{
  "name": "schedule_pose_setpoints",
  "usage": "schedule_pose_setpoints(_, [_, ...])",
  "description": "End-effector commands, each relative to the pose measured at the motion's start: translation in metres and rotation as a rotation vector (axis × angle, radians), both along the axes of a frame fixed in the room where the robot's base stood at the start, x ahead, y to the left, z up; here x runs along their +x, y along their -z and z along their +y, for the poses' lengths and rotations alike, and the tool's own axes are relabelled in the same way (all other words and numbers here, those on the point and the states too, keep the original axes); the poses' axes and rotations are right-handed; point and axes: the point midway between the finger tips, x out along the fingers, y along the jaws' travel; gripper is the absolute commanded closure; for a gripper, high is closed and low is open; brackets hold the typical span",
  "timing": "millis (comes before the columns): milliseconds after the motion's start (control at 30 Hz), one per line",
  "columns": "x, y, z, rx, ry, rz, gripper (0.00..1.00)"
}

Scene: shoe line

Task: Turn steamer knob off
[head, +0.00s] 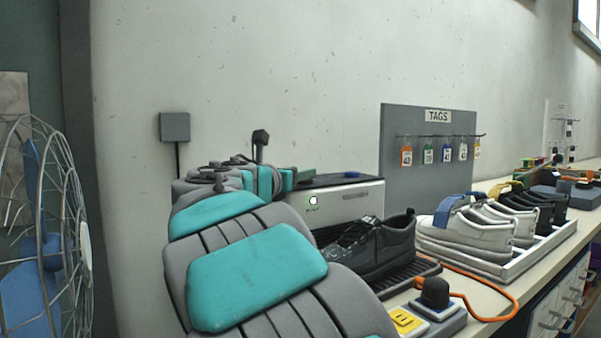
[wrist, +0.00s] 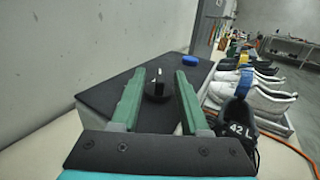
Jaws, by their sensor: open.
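The steamer is a pale box with a dark top; its front (head: 350,203) shows in the head view, with a small white round spot and green marking. In the wrist view its dark top (wrist: 105,98) carries a round black knob (wrist: 157,87) with a white pointer mark. My gripper (wrist: 160,73) is open, its green fingers on either side of the knob with gaps showing. I cannot tell how far down the fingers reach. In the head view my gripper (head: 291,179) is at the steamer's left end, and the knob is hidden.
A blue item (head: 352,174) lies on the steamer top. A black shoe (head: 375,250) stands on a rack in front. White shoes (head: 465,237) sit in a tray to the right. A black button unit (head: 435,292) is at the front. A fan (head: 40,240) stands left.

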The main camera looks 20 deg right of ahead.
Motion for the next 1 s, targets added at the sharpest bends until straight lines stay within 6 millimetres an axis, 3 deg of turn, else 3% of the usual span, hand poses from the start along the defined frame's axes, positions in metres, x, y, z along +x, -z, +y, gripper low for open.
schedule_pose_setpoints(400, [0.0062,0.0005,-0.0071,-0.001,0.000,0.001,0.56])
schedule_pose_setpoints(800, [0.0063,0.0008,-0.0069,-0.001,-0.001,0.002,1.00])
schedule_pose_setpoints(1000, [0.0063,0.0009,-0.0069,-0.001,-0.001,0.002,1.00])
